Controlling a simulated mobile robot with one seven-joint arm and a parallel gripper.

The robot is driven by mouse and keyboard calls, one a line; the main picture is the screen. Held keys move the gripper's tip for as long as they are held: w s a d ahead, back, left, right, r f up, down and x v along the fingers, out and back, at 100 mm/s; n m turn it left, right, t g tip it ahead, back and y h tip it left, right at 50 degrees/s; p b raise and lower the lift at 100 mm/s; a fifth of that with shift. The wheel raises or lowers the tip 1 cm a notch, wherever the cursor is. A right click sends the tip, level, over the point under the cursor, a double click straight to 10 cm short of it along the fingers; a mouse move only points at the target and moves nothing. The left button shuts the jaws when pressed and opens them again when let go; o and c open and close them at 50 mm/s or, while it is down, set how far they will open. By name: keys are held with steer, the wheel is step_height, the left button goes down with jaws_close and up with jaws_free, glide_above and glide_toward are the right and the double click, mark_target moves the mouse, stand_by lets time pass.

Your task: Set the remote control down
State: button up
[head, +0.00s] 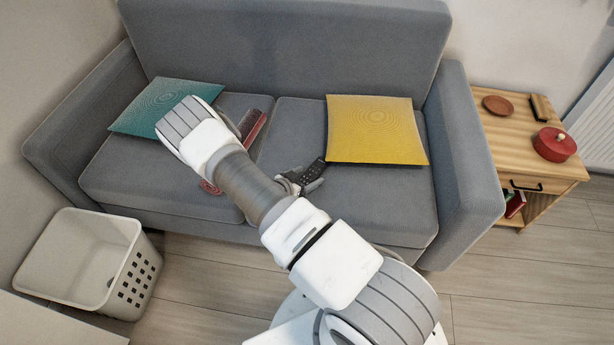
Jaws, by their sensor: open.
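The dark remote control (308,174) lies on the front part of the grey sofa seat (375,205), left of and just in front of the yellow cushion. Its lower left end is partly hidden. My gripper (300,182) is open at that end of the remote, low over the seat, and is mostly hidden behind my arm. I cannot tell whether the fingers touch the remote.
A teal cushion (165,105) and a yellow cushion (376,130) lie on the sofa. A reddish book-like object (254,125) is behind my arm. A white basket (75,262) stands at left; a wooden side table (510,135) with a red pot (554,145) is at right.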

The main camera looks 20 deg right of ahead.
steer(key=shift+s+a+r+p, duration=0.1)
steer(key=shift+a+r+p, duration=0.1)
steer(key=shift+r+p, duration=0.15)
steer(key=p+v, duration=0.3)
steer(key=v, duration=0.8)
steer(key=shift+a+r, duration=0.1)
steer(key=shift+r, duration=0.05)
steer(key=w+a+r+n+t+y, duration=0.1)
steer(key=w+a+r+y, duration=0.6)
steer(key=r, duration=0.4)
steer(key=s+a+r+n+y, duration=0.2)
steer(key=a+r+n+y, duration=0.1)
steer(key=r, duration=0.8)
steer(key=s+a+r+n+y, duration=0.1)
steer(key=a+r+n+y, duration=0.15)
steer(key=r, duration=0.85)
steer(key=s+d+r+n, duration=0.2)
steer(key=s+r, duration=0.1)
steer(key=s, duration=0.5)
steer(key=s+d+r+n+h, duration=0.1)
steer(key=s+d+r, duration=0.2)
steer(key=s, duration=0.5)
steer(key=s+d+r+n+g, duration=0.1)
steer(key=s+d+r+n, duration=0.1)
steer(key=s, duration=0.7)
step_height(320, 180, up, 3)
steer(key=shift+d+f+n, duration=0.2)
steer(key=shift+d+n, duration=0.15)
steer(key=shift+d, duration=0.2)
